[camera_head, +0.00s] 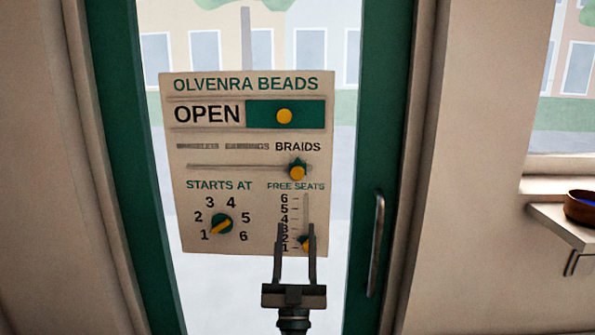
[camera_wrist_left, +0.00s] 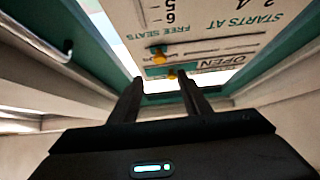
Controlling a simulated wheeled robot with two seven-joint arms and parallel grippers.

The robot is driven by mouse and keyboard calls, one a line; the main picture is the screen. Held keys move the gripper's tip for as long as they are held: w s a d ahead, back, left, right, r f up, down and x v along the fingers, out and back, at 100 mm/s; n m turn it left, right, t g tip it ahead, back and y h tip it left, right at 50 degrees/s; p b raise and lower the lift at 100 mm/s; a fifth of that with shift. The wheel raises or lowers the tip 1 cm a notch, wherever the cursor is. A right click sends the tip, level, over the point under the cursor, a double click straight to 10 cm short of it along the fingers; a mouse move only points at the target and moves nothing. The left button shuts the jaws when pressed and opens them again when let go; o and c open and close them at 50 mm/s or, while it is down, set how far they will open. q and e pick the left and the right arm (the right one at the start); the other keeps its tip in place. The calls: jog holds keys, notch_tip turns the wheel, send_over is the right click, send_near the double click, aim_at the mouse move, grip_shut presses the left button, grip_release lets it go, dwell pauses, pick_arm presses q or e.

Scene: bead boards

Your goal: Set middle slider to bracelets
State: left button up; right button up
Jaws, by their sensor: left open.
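A cream sign board (camera_head: 235,165) hangs on the glass of a green-framed door. Its middle slider has a yellow-and-green knob (camera_head: 298,172) at the right end of its track, under the word BRAIDS; the other two labels are too blurred to read. This knob also shows in the left wrist view (camera_wrist_left: 159,56). My left gripper (camera_head: 296,227) is open and empty, below the middle knob and in front of the FREE SEATS slider. Its fingers also show in the left wrist view (camera_wrist_left: 160,84), apart from the knob. My right gripper is not in view.
The upper slider knob (camera_head: 284,116) sits beside OPEN. The STARTS AT dial (camera_head: 222,224) points toward 1. The FREE SEATS knob (camera_head: 305,244) is near 2, partly behind my gripper. A door handle (camera_head: 376,243) is at right; a shelf (camera_head: 562,226) holds a bowl (camera_head: 580,207).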

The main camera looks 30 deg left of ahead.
aim_at(297, 174)
pick_arm(q)
jog(key=p+x, duration=0.4)
jog(key=x, duration=1)
jog(key=shift+r+p, duration=0.15)
jog(key=shift+p, duration=0.15)
jog(key=shift+x, duration=0.85)
jog(key=shift+w, duration=0.1)
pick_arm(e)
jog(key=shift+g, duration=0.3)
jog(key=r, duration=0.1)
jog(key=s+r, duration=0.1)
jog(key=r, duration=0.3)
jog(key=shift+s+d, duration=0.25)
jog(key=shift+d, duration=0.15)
pick_arm(q)
jog(key=shift+c, duration=0.3)
grip_shut()
